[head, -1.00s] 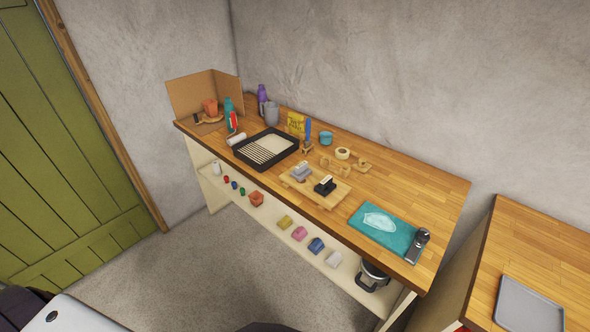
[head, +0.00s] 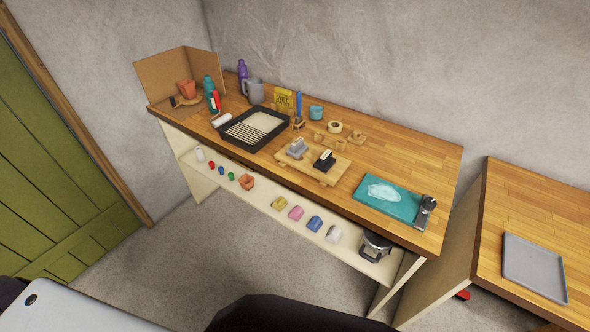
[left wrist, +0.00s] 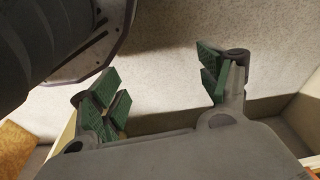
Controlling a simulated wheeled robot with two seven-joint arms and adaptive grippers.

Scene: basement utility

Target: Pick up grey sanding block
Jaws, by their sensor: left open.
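A grey block (head: 297,149), apparently the sanding block, rests on a small wooden board (head: 333,177) near the front edge of the workbench. A black block with a pale top (head: 325,160) sits to its right on the same board. My left gripper (left wrist: 160,90) shows in the left wrist view with its green-padded fingers spread and nothing between them. The grey block cannot be made out in that view. Neither gripper shows in the head view.
A lower shelf (head: 262,196) holds several small blocks and a pot (head: 376,246). A second bench with a grey tray (head: 533,264) stands at right.

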